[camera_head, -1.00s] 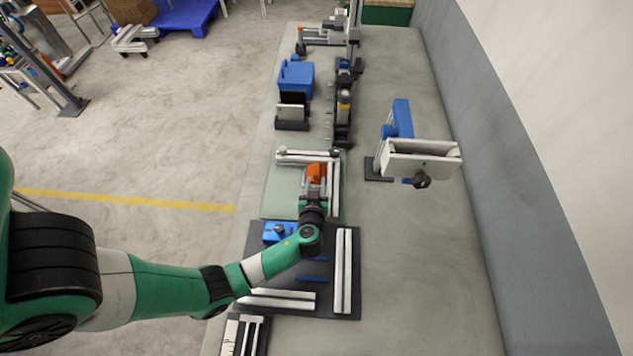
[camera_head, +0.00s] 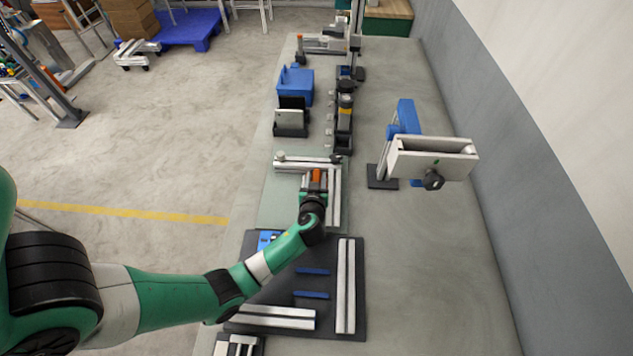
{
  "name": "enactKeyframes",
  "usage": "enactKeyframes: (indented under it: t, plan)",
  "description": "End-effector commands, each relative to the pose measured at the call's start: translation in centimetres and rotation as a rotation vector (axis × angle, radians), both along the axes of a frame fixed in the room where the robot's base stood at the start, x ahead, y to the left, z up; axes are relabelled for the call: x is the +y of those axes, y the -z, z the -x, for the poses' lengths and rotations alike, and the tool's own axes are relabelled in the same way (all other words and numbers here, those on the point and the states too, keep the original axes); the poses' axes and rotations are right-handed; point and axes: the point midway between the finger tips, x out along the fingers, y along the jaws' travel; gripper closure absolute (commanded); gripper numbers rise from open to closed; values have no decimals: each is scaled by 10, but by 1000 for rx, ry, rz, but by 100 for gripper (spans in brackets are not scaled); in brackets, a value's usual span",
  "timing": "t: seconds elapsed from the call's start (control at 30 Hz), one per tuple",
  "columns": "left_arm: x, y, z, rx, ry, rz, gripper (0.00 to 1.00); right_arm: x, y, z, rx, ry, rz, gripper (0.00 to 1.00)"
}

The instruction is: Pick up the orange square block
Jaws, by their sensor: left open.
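The orange block (camera_head: 316,175) lies on the pale glass-like plate (camera_head: 280,205), inside the corner of the silver rails (camera_head: 310,162). My left gripper (camera_head: 315,182) reaches over the plate from the front, its jaws open at the block. The gripper's body and wrist hide part of the block, so I cannot tell whether the fingers touch it. My right gripper is not in view.
A dark board (camera_head: 290,285) with silver rails and blue pieces lies in front, under my left arm. A blue and silver stand (camera_head: 425,155) rises at the right. A blue box (camera_head: 296,82) stands further back. The table's right side is largely clear.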

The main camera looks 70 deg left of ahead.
Motion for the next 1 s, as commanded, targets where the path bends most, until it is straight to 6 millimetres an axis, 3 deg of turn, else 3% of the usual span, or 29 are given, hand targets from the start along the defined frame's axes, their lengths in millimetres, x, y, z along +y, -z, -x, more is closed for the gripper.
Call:
enactKeyframes:
  t: [0.03,0.23,0.77,1.0]
  plan:
    - [0,0,0,0,0,0,63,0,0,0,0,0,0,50]
    - [0,0,0,0,0,0,99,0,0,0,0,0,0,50]
    - [0,-2,0,-2,1,-1,100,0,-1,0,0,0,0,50]
    - [0,-26,-1,-4,0,-2,100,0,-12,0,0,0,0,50]
